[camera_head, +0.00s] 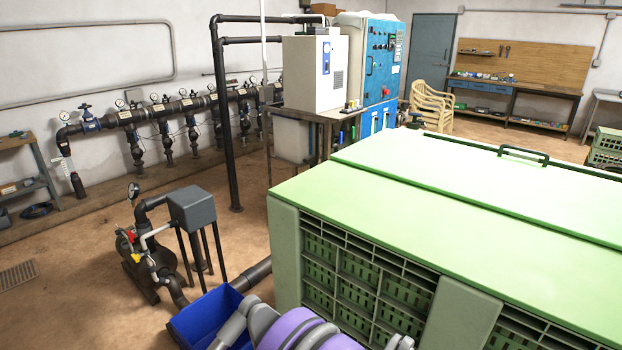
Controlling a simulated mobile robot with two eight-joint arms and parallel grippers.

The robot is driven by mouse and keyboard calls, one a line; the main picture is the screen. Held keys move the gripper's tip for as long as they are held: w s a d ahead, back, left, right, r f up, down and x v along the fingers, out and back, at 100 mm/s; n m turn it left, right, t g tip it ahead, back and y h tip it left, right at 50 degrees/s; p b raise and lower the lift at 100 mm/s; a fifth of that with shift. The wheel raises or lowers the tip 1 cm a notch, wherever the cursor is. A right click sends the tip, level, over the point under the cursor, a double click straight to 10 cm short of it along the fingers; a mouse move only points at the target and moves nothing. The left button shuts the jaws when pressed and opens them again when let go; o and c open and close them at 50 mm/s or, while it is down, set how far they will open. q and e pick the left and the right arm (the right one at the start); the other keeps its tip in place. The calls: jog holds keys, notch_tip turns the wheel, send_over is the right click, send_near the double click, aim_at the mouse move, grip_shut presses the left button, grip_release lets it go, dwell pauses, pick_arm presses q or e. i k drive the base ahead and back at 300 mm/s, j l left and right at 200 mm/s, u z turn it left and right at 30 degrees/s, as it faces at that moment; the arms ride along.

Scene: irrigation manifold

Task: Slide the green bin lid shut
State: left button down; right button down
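A large green bin (285,250) with slatted, gridded sides fills the right and lower right. Its light green top, the lid (460,210), lies flat and runs out of the right edge. A dark green bar handle (523,154) stands up near its far side, beside a dark seam running across the top. The far right end of the bin is out of frame, so I cannot tell how far the lid is open. Purple and grey links of my arm show at the bottom centre, low beside the bin's front. No fingers of either gripper show.
A blue open container (205,312) sits at the bottom, left of the bin. A white and blue cabinet unit (315,72) stands behind. Brown floor (90,255) is open on the left.

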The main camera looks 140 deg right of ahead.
aim_at(586, 207)
jog(key=u, duration=3.65)
